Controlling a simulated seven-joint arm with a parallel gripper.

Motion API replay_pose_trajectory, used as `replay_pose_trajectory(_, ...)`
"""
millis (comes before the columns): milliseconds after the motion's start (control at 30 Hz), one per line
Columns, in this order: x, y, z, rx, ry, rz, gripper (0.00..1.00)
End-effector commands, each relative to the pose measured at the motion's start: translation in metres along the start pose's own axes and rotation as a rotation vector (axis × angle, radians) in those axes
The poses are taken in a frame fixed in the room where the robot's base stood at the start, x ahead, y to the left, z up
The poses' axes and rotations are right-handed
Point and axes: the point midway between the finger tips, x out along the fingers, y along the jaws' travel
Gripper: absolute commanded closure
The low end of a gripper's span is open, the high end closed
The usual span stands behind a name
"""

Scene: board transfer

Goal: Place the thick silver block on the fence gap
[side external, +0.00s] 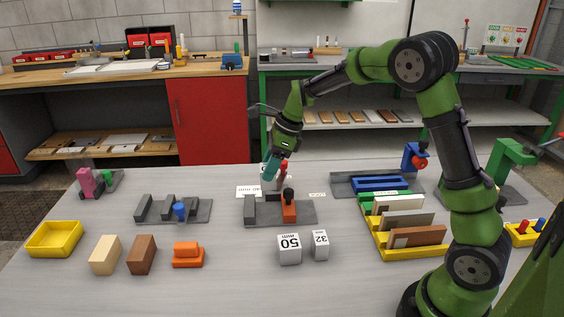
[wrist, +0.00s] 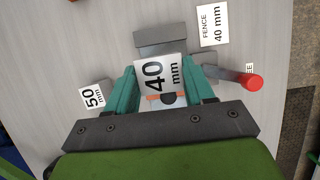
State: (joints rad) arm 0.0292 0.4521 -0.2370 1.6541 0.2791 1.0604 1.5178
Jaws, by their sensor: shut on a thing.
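My gripper (side external: 269,174) points down just behind the grey fence fixture (side external: 268,222). In the wrist view its teal fingers (wrist: 160,88) are shut on a block marked 40 mm (wrist: 158,72). The block's label faces the camera, and its sides hardly show. In the side view the fingers hide most of it. The fixture carries a grey upright (side external: 249,208) and an orange piece with a black knob (side external: 289,210). A card reading FENCE 40 mm (wrist: 213,25) lies beside a dark grey piece (wrist: 165,40). I cannot tell whether the block touches anything below.
A red-topped post (side external: 283,168) stands close to the fingers. Blocks marked 50 (side external: 289,249) and 32 (side external: 320,245) stand in front of the fixture. A slotted grey fixture (side external: 155,213) is left; a yellow rack (side external: 380,240) holding boards is right.

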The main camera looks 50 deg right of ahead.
Motion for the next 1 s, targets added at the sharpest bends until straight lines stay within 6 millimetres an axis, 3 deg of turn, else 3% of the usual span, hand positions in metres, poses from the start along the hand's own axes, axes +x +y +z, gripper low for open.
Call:
replay_pose_trajectory(200,0.038,0.0,-0.015,0.002,0.001,0.003,0.96)
replay_pose_trajectory(600,0.082,-0.001,-0.034,0.002,0.0,0.002,0.96)
replay_pose_trajectory(1000,0.088,0.0,-0.036,0.0,-0.001,0.0,0.96)
